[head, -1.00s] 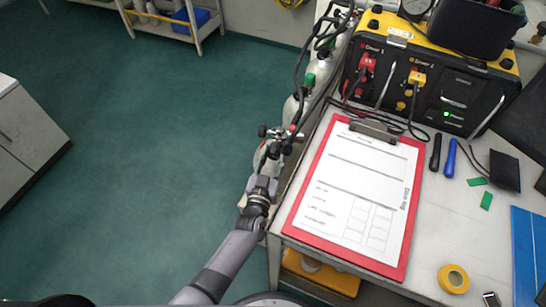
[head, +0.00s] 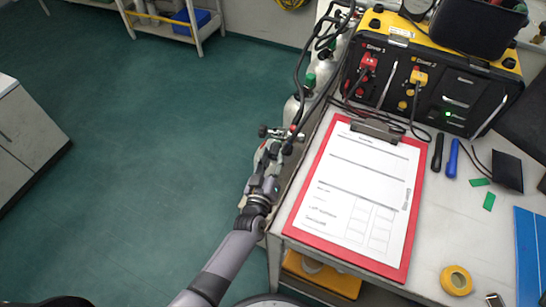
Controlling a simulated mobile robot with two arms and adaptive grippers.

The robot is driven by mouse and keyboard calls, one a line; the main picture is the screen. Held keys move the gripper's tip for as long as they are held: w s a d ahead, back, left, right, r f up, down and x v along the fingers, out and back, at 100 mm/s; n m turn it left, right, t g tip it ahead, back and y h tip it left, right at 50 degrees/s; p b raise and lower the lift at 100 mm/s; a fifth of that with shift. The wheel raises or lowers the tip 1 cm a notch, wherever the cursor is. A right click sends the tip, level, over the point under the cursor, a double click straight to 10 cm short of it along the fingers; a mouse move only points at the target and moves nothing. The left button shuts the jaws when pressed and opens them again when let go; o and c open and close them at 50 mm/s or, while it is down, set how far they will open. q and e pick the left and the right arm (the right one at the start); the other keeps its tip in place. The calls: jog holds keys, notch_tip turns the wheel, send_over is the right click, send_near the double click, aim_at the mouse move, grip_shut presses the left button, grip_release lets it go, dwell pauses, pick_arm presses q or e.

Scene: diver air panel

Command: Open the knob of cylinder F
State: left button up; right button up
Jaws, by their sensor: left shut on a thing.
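Several pale gas cylinders (head: 293,108) stand in a row along the left side of the workbench. Their letters cannot be read, so I cannot tell which is cylinder F. The nearest cylinder's valve (head: 281,133) has dark knobs and a hose fitting with a red part. My left gripper (head: 270,152) is at this valve, reaching up from below. It is shut on a knob there, which its fingers mostly hide. How far the knob is turned cannot be seen. My right gripper is not in view.
The workbench (head: 450,234) holds a red clipboard (head: 292,226) close to the right of my left arm. A black and yellow air panel (head: 431,78) stands behind, with dark hoses running to the cylinders. The green floor (head: 150,150) on the left is clear.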

pick_arm(q)
jog(key=o, duration=1.2)
jog(key=shift+c, duration=0.2)
jog(key=v, duration=1.2)
